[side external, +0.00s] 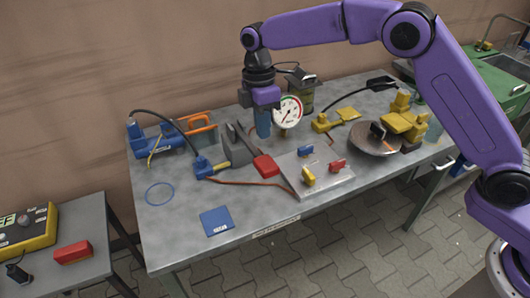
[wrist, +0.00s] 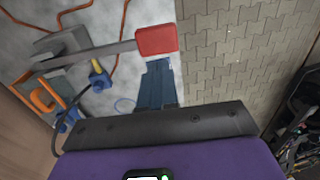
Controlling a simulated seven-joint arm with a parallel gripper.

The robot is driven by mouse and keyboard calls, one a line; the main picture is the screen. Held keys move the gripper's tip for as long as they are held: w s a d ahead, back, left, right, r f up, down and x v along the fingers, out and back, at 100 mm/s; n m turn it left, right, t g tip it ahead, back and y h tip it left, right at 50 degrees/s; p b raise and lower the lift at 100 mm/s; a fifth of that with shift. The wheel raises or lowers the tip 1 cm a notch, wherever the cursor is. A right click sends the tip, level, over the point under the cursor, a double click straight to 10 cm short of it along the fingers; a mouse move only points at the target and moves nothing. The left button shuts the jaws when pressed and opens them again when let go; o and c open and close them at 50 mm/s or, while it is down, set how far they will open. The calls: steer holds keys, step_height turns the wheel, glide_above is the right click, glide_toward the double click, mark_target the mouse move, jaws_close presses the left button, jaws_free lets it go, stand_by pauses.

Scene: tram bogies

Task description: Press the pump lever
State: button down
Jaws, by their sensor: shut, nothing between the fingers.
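The pump is a grey block (side external: 237,151) with a long grey lever ending in a red handle (side external: 266,166), near the middle of the table. In the wrist view the lever (wrist: 105,51) runs from the grey pump body to the red handle (wrist: 157,40). My gripper (side external: 263,136) points down with its blue fingers together and empty, above the table near the lever. In the wrist view the fingertips (wrist: 158,62) show just below the red handle. A gap to the handle appears in the side view, but its exact height is unclear.
A round gauge (side external: 288,111) stands close to my gripper's right. A blue square (side external: 216,221) lies at the front left. Hoses cross the table.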

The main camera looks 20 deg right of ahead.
mark_target(266, 164)
steer(key=f, duration=0.5)
steer(key=s+f, duration=0.1)
steer(key=f, duration=0.1)
steer(key=shift+f, duration=0.35)
steer(key=shift+s+f, duration=0.1)
